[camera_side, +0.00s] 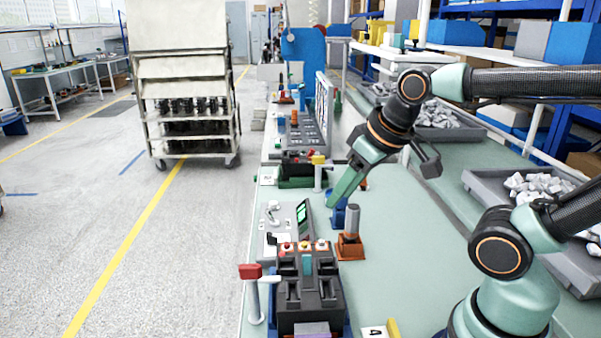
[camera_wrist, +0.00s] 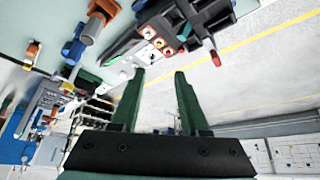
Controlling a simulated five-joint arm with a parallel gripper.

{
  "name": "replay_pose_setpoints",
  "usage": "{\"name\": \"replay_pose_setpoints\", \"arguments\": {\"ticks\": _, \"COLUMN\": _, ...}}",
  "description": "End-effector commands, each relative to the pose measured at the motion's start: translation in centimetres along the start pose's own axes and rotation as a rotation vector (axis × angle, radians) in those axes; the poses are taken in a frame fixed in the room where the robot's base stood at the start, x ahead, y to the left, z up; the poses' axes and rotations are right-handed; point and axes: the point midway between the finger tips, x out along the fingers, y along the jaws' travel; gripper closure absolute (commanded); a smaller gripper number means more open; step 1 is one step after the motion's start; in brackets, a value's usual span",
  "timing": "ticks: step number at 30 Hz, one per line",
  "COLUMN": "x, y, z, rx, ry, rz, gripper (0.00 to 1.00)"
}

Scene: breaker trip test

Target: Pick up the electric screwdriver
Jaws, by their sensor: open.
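My gripper (camera_side: 335,201) points down and left over the green bench, its fingers just above or in front of a small blue piece (camera_side: 339,216). In the wrist view my gripper (camera_wrist: 159,75) has its two green fingers apart with nothing between them. An upright grey cylinder (camera_side: 352,217) stands in an orange-brown holder (camera_side: 350,247) just right of the blue piece. The orange-brown holder (camera_wrist: 97,22) and blue piece (camera_wrist: 73,49) show at upper left in the wrist view, outside the fingers. I cannot tell for sure which of these is the electric screwdriver.
A black breaker test unit (camera_side: 308,290) with a red-topped lever (camera_side: 250,272) stands at the bench's near left. More fixtures (camera_side: 300,165) stand farther back. A grey tray of pale parts (camera_side: 540,205) is at right. The bench right of the holder is clear.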

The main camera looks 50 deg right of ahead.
Motion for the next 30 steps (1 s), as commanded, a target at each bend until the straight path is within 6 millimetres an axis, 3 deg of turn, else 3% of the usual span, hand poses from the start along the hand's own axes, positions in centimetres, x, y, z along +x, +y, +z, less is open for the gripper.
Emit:
{"name": "replay_pose_setpoints", "arguments": {"ticks": 1, "x": 0.0, "y": 0.0, "z": 0.0, "rx": 0.000, "ry": 0.000, "rz": 0.000, "gripper": 0.44}}
{"name": "replay_pose_setpoints", "arguments": {"ticks": 3, "x": 0.0, "y": 0.0, "z": 0.0, "rx": 0.000, "ry": 0.000, "rz": 0.000, "gripper": 0.23}}
{"name": "replay_pose_setpoints", "arguments": {"ticks": 12, "x": 0.0, "y": 0.1, "z": 0.0, "rx": 0.007, "ry": -0.002, "rz": 0.001, "gripper": 0.23}}
{"name": "replay_pose_setpoints", "arguments": {"ticks": 16, "x": 0.3, "y": 0.9, "z": -0.6, "rx": 0.097, "ry": -0.034, "rz": 0.015, "gripper": 0.23}}
{"name": "replay_pose_setpoints", "arguments": {"ticks": 20, "x": 1.1, "y": 2.9, "z": -1.7, "rx": 0.321, "ry": -0.104, "rz": 0.053, "gripper": 0.23}}
{"name": "replay_pose_setpoints", "arguments": {"ticks": 30, "x": 5.2, "y": 10.7, "z": -3.8, "rx": 1.071, "ry": -0.297, "rz": 0.232, "gripper": 0.23}}
